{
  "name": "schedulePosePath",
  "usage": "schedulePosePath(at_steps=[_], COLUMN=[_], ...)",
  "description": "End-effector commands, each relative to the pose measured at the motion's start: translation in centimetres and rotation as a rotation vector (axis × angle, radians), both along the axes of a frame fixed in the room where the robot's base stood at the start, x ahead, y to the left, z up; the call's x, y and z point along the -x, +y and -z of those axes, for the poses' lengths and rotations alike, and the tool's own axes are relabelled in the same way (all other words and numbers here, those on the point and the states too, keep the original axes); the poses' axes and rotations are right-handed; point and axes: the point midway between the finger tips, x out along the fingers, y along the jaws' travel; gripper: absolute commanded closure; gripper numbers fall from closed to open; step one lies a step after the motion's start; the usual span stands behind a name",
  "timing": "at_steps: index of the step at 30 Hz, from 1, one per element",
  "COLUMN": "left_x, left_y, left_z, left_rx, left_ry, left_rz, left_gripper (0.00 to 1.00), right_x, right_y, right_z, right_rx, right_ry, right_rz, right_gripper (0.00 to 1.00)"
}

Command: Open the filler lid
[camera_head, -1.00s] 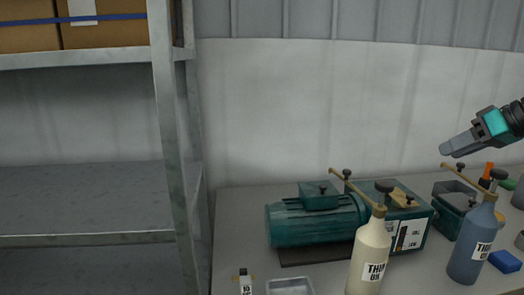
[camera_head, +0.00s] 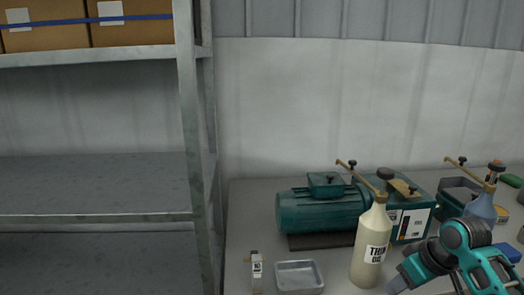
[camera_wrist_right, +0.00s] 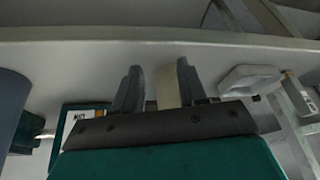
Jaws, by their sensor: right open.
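A green machine stands on the table, a ribbed motor (camera_head: 320,212) joined to a box-shaped tank (camera_head: 418,218) with a white label. A smaller green box with a knob (camera_head: 325,182) sits on the motor. My right gripper (camera_head: 396,286) is low in front, right of the cream bottle and apart from the lid. In the right wrist view its two fingers (camera_wrist_right: 157,90) are open, with a cream shape visible between them. My left gripper is out of view.
The cream oil bottle (camera_head: 371,247) with a long spout stands before the tank. A blue bottle (camera_head: 482,208) is partly behind my right arm. Shelving (camera_head: 193,120) stands left.

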Motion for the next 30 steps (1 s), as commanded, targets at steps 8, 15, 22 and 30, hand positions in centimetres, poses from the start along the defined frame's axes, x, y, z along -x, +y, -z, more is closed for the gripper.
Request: schedulePosePath(at_steps=[8,15,22,30], left_x=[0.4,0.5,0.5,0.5], left_y=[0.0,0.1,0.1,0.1], left_z=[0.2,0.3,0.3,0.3], left_rx=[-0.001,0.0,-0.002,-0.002], left_ry=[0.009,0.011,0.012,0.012], left_rz=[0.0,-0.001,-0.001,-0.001], left_gripper=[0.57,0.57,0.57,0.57], right_x=[11.1,20.0,25.4,25.5], right_y=[6.7,9.6,10.3,10.6], right_z=[7.8,9.0,8.0,8.9], right_rx=[0.057,0.07,0.08,0.066], right_ry=[0.051,0.061,0.067,-0.018], right_rz=[0.003,0.077,0.161,0.201], right_gripper=[0.58,0.58,0.58,0.58])
